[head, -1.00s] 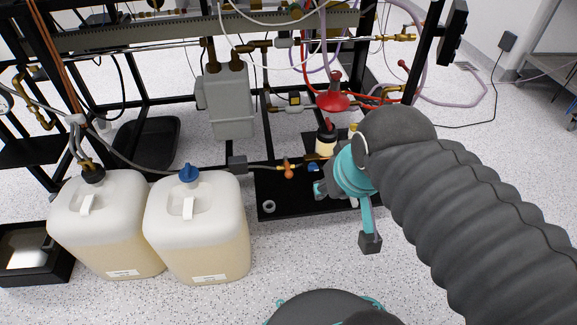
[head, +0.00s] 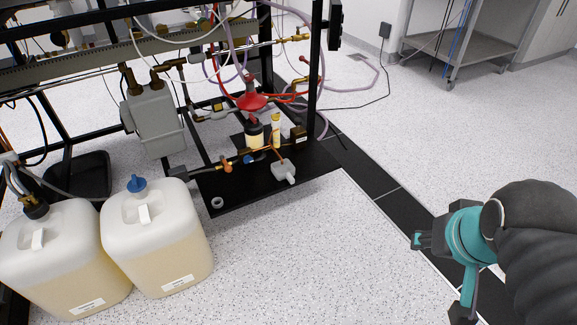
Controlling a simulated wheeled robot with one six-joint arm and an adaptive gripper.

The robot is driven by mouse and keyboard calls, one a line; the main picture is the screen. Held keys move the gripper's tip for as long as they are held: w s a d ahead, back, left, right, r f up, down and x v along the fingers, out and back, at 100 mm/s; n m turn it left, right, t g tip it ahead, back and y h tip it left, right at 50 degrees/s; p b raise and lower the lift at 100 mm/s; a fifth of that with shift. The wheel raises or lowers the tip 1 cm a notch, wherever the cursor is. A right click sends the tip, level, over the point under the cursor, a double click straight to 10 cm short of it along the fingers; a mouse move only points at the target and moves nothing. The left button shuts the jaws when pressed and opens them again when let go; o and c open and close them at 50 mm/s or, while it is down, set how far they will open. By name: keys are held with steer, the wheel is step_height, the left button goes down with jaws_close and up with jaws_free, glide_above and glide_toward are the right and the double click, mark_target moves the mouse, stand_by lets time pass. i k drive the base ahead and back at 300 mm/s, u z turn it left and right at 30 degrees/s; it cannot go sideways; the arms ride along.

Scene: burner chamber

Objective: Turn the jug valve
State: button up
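Two translucent white jugs of pale yellow liquid stand on the floor at left in the head view. The left jug (head: 62,262) has a dark cap with hoses. The right jug (head: 165,255) has a blue cap (head: 137,184). An orange valve handle (head: 226,166) and a blue one (head: 249,159) sit on piping at the black base plate (head: 235,202); I cannot tell which part is the jug valve. My gripper (head: 439,277), teal with dark fingertips, is at the lower right, over bare floor. Its fingers are spread and empty, well away from jugs and valves.
A black frame rig with a grey box (head: 155,120), hoses and a red funnel-like part (head: 251,98) stands behind the jugs. A small grey block (head: 284,171) sits on the plate. A metal cart (head: 480,48) is at the back right. Floor between plate and gripper is clear.

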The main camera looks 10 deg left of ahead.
mark_target(228, 168)
steer(key=u, duration=0.2)
steer(key=i, duration=1.35)
steer(key=u, duration=1.15)
steer(key=i, duration=0.2)
steer(key=u, duration=0.05)
